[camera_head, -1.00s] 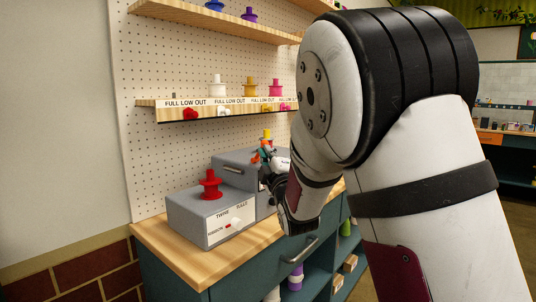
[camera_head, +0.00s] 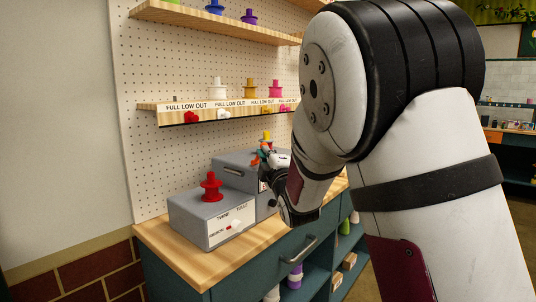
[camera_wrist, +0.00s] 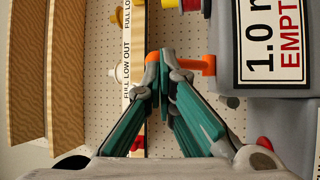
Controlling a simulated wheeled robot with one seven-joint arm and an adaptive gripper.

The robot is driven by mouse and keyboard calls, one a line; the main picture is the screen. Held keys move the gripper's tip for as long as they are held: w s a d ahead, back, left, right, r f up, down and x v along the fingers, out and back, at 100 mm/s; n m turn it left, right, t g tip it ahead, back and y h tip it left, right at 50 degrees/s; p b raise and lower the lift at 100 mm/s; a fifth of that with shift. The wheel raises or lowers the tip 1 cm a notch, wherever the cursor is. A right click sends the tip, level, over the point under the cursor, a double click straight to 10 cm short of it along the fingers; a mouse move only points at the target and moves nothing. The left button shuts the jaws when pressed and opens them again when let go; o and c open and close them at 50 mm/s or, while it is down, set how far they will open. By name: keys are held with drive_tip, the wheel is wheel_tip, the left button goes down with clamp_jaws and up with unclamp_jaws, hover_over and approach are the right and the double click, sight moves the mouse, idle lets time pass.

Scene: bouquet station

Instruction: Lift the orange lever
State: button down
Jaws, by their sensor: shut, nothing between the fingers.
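The orange lever (camera_wrist: 197,65) shows in the wrist view as a short bar sticking out from the grey machine toward my fingertips. My gripper (camera_wrist: 161,68) has teal fingers that come together at the tips, shut with nothing held. The fingertips are beside the lever's outer end; I cannot tell whether they touch it. In the head view my gripper (camera_head: 260,158) is small, in front of the rear grey machine (camera_head: 236,170), and my arm hides much of that area.
A front grey box (camera_head: 190,207) with a red spool (camera_head: 211,187) stands on the wooden counter (camera_head: 160,237). A spool shelf (camera_head: 150,106) hangs on the pegboard behind. In the wrist view a label (camera_wrist: 270,45) reads "EMPT" in part.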

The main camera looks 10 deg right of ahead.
drive_tip(key=w+r+n+g+p, duration=0.1)
drive_tip(key=g+p, duration=0.1)
drive_tip(key=p, duration=0.1)
drive_tip(key=w+a+r+n+g+p, duration=0.1)
drive_tip(key=g+p, duration=0.1)
drive_tip(key=p, duration=0.2)
drive_tip(key=w+a+r+n+g+p, duration=0.1)
drive_tip(key=n+g+p, duration=0.1)
drive_tip(key=p, duration=0.1)
drive_tip(key=shift+w+a+r+h, duration=0.1)
drive_tip(key=shift+a+r+h, duration=0.1)
drive_tip(key=shift+r+h, duration=0.1)
drive_tip(key=shift+w+a+f+g, duration=0.15)
drive_tip(key=shift+w+g, duration=0.1)
drive_tip(key=shift+g, duration=0.15)
drive_tip(key=shift+w+a, duration=0.2)
drive_tip(key=shift+w, duration=0.1)
drive_tip(key=shift+r+p, duration=0.45)
drive_tip(key=shift+r, duration=0.35)
